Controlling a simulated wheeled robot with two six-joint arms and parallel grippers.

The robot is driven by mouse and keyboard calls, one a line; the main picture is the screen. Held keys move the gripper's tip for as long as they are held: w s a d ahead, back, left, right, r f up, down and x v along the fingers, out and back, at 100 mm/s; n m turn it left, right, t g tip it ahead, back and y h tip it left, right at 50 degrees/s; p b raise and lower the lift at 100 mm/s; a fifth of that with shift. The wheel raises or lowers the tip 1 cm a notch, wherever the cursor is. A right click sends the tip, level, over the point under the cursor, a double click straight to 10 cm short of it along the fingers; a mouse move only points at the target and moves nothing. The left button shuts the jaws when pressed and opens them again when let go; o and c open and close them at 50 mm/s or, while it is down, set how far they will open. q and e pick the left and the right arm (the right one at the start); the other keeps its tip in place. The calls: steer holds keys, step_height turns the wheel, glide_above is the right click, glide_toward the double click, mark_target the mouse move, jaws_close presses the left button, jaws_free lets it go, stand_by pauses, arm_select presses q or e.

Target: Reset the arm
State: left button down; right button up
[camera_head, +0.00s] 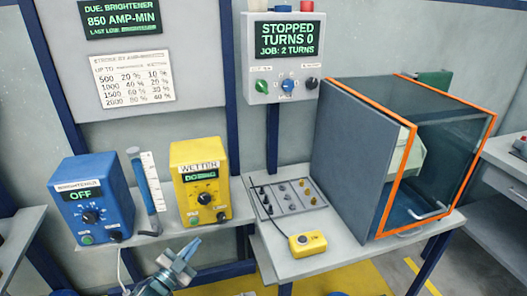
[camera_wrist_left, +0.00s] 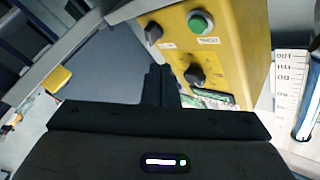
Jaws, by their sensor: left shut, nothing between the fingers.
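My left gripper (camera_head: 188,250) is at the bottom left of the head view, pointing up and to the right. It is shut with nothing in it, in front of the shelf and below the yellow box. In the left wrist view its dark fingers (camera_wrist_left: 160,84) are together, and the yellow box (camera_wrist_left: 225,45) is just beyond and to the right, with a green button and black knobs. I cannot tell the exact gap between them. My right gripper is not in view.
A blue box reading OFF (camera_head: 92,200) and the yellow box (camera_head: 200,182) stand on the shelf, with a scale tube (camera_head: 152,180) between. To the right, a table holds a yellow button box (camera_head: 307,243), a rack panel (camera_head: 291,197) and an orange-edged enclosure (camera_head: 385,170). A control box (camera_head: 284,90) hangs above.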

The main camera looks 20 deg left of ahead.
arm_select(q)
steer(key=s+a+f+n+g+y, duration=0.1)
steer(key=s+f+n+g+y, duration=0.3)
steer(key=f, duration=0.7)
steer(key=s+a+f+n+g, duration=0.1)
steer(key=s+f+g, duration=0.1)
steer(key=s+f, duration=0.75)
steer(key=s+a+f+n+g+y, duration=0.1)
steer(key=s+f+n+g+y, duration=0.1)
steer(key=f, duration=1.2)
steer(key=s+d+f+n+g, duration=0.1)
steer(key=s+d+f+g, duration=0.1)
steer(key=s+f, duration=0.4)
steer(key=s+d+f+n+g, duration=0.1)
steer(key=s+d+f+g, duration=0.2)
steer(key=s, duration=1.2)
steer(key=s+d+f+g, duration=0.3)
steer(key=s+f, duration=0.5)
steer(key=s, duration=0.3)
steer(key=shift+s+f+n+g, duration=0.15)
steer(key=shift+f+n+g, duration=0.25)
steer(key=shift+g, duration=0.5)
steer(key=shift+r, duration=0.1)
